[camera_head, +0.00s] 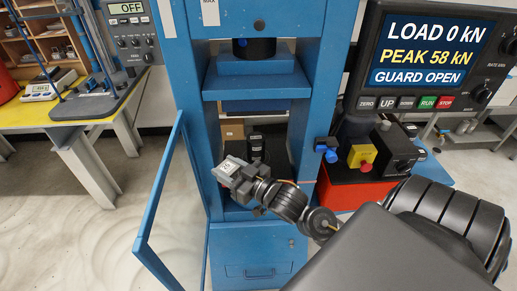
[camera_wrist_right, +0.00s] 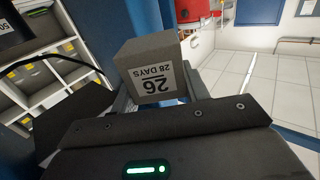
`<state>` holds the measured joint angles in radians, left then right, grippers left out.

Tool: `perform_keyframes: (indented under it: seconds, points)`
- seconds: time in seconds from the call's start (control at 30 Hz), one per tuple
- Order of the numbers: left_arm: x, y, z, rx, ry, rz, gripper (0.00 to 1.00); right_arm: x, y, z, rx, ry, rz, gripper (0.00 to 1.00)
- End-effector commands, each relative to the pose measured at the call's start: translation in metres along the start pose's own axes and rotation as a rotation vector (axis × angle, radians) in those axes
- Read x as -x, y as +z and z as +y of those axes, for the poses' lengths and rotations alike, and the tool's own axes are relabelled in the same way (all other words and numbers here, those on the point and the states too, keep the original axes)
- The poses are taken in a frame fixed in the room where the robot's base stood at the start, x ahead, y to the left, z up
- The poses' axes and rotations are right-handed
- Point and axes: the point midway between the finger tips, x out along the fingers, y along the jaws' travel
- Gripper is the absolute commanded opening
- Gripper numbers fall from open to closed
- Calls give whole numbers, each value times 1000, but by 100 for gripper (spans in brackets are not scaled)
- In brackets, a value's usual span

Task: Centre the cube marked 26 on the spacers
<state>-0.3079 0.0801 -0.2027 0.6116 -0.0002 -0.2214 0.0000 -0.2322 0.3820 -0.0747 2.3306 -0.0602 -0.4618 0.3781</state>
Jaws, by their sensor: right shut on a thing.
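The cube marked 26 (camera_wrist_right: 150,75) is grey, with a white label reading "26" and "28 DAYS" that appears upside down in the right wrist view. The small grey cube also shows in the head view (camera_head: 228,168). My right gripper (camera_head: 238,178) is shut on it and holds it at the front of the blue press frame (camera_head: 192,100), on the open side. In the right wrist view the jaws (camera_wrist_right: 160,98) sit at the cube's sides. I cannot make out the spacers; the gripper and arm cover part of the lower press space. My left gripper is not in view.
The guard door (camera_head: 160,195) stands swung open at the left of the press. The crosshead (camera_head: 255,85) hangs above the opening. The display (camera_head: 428,55) reads load 0, guard open.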

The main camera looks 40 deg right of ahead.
Motion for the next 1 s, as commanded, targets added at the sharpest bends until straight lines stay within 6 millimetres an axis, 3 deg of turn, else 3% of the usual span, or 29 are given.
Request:
perform_keyframes:
  seconds: [0.03,0.1,0.23,0.4,0.67,1.0]
  points:
    - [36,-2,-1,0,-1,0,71,-2,-26,12,-19,97,-3,14]
    - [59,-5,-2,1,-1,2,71,0,-32,31,-22,250,-7,14]
    - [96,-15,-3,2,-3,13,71,13,-28,56,-16,516,-11,14]
    - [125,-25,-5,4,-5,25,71,39,-14,64,-4,763,-9,14]
    - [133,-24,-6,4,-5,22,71,56,-2,63,1,881,-2,14]
    - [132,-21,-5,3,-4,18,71,46,-2,74,3,877,1,14]
